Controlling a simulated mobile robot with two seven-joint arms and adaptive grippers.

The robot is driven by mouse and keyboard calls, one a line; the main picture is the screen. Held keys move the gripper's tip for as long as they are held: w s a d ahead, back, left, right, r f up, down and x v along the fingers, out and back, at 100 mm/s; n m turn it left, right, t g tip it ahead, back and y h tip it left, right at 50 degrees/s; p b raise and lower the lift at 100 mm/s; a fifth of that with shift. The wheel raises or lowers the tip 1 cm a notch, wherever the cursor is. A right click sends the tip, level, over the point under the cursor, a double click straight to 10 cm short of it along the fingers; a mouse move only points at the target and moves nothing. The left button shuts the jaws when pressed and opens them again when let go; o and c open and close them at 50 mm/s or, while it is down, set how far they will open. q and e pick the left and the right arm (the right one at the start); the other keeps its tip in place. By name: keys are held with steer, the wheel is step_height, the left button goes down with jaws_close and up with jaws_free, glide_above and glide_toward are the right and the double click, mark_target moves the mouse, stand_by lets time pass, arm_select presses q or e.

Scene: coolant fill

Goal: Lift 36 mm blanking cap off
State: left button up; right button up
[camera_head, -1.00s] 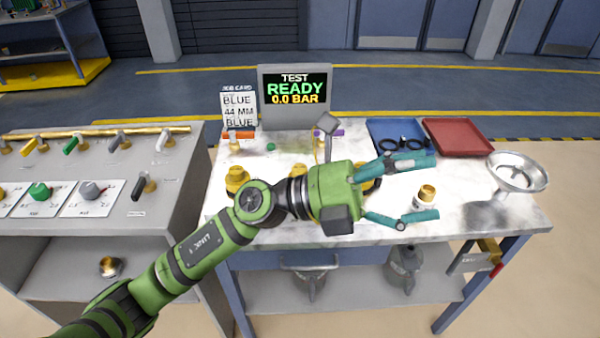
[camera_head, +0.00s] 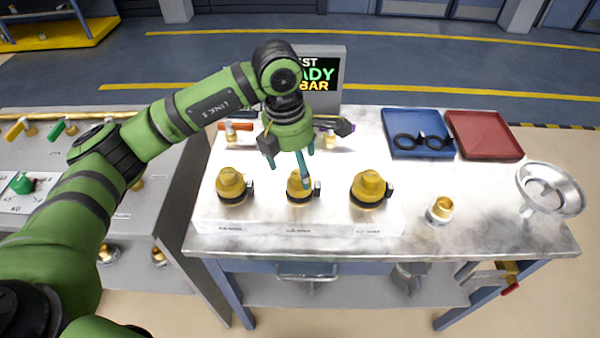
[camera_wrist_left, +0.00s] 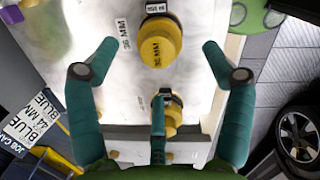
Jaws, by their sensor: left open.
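Three yellow caps with black clamps stand in a row on a pale block: the left cap (camera_head: 231,184), the middle cap (camera_head: 296,189) and the right cap (camera_head: 369,188). In the left wrist view a cap (camera_wrist_left: 159,45) beside a "36 MM" label (camera_wrist_left: 125,35) shows ahead between the outer fingers. Another cap (camera_wrist_left: 172,120) is partly hidden by a finger in the wrist view. My right gripper is not in view.
A brass fitting (camera_head: 440,209) and a metal funnel bowl (camera_head: 556,190) stand on the right of the bench. Behind are a blue tray (camera_head: 398,118) with black rings and a red tray (camera_head: 485,133). A monitor (camera_head: 325,60) stands behind my arm.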

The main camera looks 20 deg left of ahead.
mark_target(299, 175)
arm_select(q)
step_height(299, 175, down, 3)
steer(key=shift+w+d+r+p, duration=0.1)
steer(key=shift+w+d+p, duration=0.05)
steer(key=shift+p, duration=0.45)
steer(key=shift+w+d+f, duration=0.1)
steer(key=shift+w+f, duration=0.05)
steer(key=shift+f, duration=0.6)
steer(key=c, duration=1.1)
steer(key=shift+r, duration=0.15)
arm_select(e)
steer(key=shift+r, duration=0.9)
